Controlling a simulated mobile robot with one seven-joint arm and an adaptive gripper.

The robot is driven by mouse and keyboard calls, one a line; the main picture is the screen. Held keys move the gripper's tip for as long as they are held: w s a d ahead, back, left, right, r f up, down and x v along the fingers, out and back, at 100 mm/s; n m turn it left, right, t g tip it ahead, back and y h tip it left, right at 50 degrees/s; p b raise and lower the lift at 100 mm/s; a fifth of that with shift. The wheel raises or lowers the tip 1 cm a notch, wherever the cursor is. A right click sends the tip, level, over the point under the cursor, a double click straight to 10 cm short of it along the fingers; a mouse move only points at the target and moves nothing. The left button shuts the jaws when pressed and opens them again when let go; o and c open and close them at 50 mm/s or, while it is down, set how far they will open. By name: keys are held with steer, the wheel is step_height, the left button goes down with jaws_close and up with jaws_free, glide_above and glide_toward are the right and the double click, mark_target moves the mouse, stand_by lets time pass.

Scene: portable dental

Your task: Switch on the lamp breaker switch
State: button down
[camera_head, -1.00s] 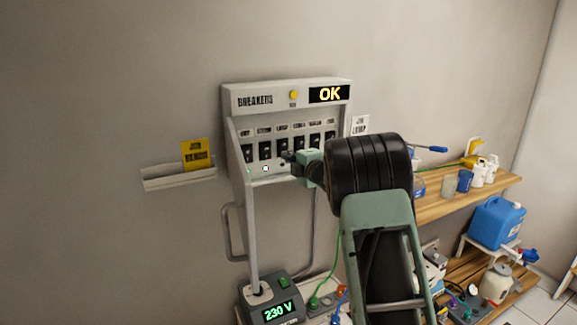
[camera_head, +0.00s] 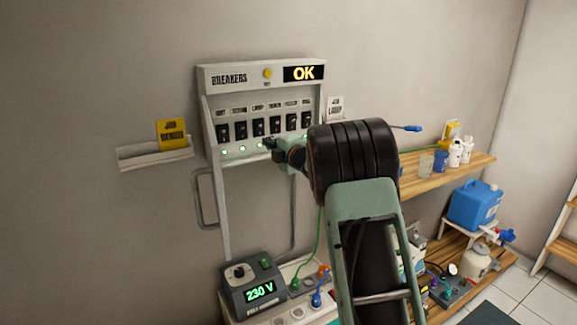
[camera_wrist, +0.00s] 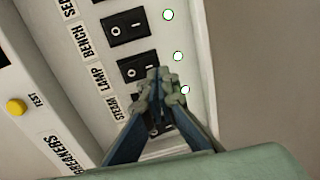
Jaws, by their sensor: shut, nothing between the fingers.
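The breaker panel (camera_head: 212,108) is on the wall, with a row of black rocker switches. The lamp breaker switch (camera_head: 258,127) is third from the left; in the wrist view it (camera_wrist: 138,67) shows beside its LAMP label (camera_wrist: 97,77). Its rocker position is too small to tell. My gripper (camera_head: 268,143) is shut and empty, just below and right of the lamp switch in the head view. Contact cannot be told. An indicator (camera_head: 259,146) below the lamp switch glows.
The display (camera_head: 303,73) reads OK, beside a yellow TEST button (camera_head: 267,73). A 230 V unit (camera_head: 252,285) stands below. A yellow card (camera_head: 172,133) sits on a ledge at left, and a white card (camera_head: 335,106) is right of the panel. Shelves with bottles are at right.

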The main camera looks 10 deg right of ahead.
steer(key=s+d+f+b, duration=0.1)
steer(key=s+d+f, duration=0.1)
steer(key=s, duration=0.7)
steer(key=shift+d+b, duration=0.35)
steer(key=shift+d, duration=0.15)
